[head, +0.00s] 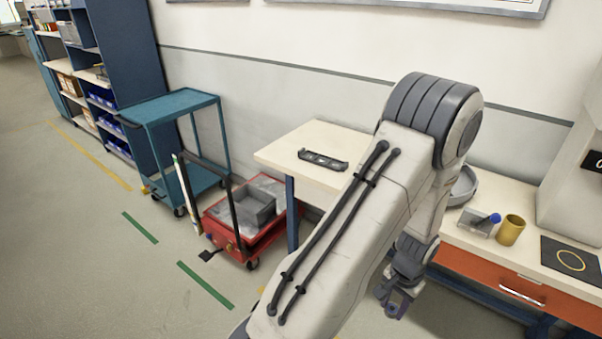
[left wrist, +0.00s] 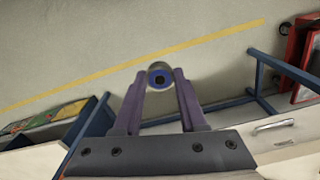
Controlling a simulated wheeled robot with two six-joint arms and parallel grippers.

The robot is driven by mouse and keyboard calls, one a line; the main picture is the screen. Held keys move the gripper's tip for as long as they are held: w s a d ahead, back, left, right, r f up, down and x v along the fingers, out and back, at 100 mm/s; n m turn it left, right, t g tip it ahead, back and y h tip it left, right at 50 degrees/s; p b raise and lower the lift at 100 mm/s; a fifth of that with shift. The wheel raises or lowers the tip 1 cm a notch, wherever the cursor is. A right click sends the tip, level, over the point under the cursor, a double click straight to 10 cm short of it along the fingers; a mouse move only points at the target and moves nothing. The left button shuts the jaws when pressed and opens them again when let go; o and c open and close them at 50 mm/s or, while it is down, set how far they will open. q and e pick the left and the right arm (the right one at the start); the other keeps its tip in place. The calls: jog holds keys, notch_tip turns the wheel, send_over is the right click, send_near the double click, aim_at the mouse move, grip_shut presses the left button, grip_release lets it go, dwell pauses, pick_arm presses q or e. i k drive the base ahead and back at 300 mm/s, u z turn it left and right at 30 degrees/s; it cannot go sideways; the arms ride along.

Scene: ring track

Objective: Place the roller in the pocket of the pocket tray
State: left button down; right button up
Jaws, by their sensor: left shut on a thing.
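My left gripper (head: 396,301) hangs in front of the orange-fronted bench in the head view, below the bench top. In the left wrist view my left gripper (left wrist: 160,84) is shut on the roller (left wrist: 160,68), a small round piece with a blue end and a dark centre, held between the fingertips. The roller cannot be made out in the head view. A dark, long tray with recesses, which looks like the pocket tray (head: 323,160), lies on the pale table (head: 290,150), apart from the gripper. My left arm covers the table's right part. My right gripper is not in view.
A red cart (head: 245,245) with a grey box stands left of the table, beside a teal trolley (head: 180,105). On the bench are a gold cup (head: 510,230), a grey round dish (head: 465,186) and a black mat (head: 570,260). Open floor lies at the left.

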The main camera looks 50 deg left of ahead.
aim_at(322, 161)
jog(key=z, duration=0.25)
jog(key=k, duration=0.2)
jog(key=u, duration=1.35)
jog(key=i, duration=1.05)
jog(key=z, duration=0.3)
